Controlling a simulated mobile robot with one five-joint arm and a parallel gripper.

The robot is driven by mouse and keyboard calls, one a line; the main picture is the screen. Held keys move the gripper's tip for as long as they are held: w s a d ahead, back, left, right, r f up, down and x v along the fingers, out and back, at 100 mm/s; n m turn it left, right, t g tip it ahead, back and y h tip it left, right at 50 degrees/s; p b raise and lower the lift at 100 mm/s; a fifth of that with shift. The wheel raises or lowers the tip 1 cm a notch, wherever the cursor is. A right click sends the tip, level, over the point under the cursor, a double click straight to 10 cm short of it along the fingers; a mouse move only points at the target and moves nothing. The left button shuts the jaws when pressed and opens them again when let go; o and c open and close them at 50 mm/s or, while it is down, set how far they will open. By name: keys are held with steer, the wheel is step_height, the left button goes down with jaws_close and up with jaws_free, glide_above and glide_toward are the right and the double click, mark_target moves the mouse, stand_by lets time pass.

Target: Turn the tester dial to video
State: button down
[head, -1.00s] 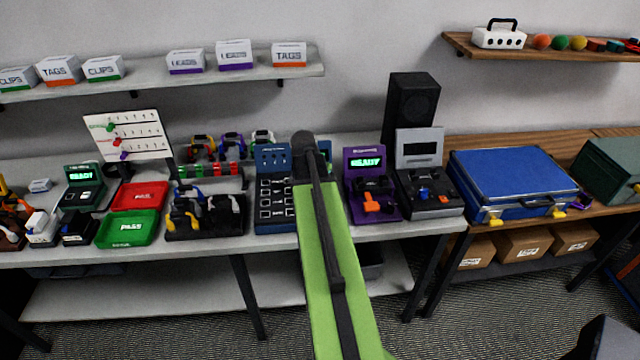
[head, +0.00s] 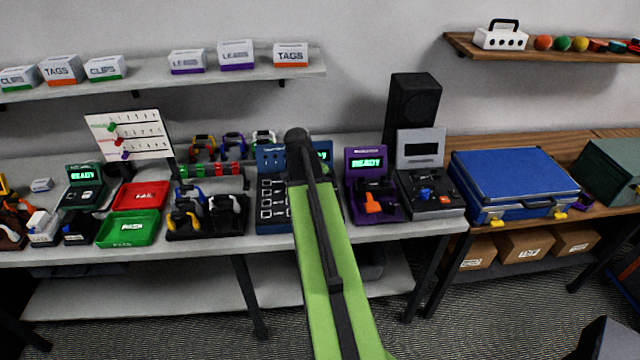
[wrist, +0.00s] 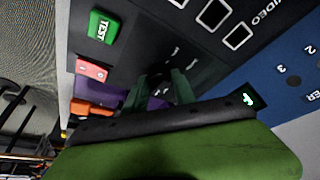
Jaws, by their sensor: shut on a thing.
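The blue tester (head: 273,222) stands on the grey table, partly covered by my arm in the head view. A lit strip of its screen (head: 324,148) shows beside the arm. The wrist view shows its dark panel close up, with the printed VIDEO label (wrist: 268,12), white-outlined sockets (wrist: 238,36), a green TEST button (wrist: 103,27) and a red button (wrist: 92,69). My gripper (wrist: 158,88) is at the panel, its dark fingers closed around what appears to be the dial. The dial is mostly hidden and dark, so its pointing direction cannot be read.
The purple tester (head: 356,201), with an orange part, stands just right of my arm. Farther right are a dark device (head: 432,207) and a blue case (head: 510,178). Left are a cable rack (head: 208,228), a green tray (head: 128,241) and a red tray (head: 140,197).

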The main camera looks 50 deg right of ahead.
steer(key=c, duration=1)
jaws_free()
steer(key=shift+s+d, duration=0.1)
steer(key=shift+c, duration=0.2)
steer(key=p+v, duration=1.6)
steer(key=v, duration=0.1)
steer(key=shift+r, duration=0.2)
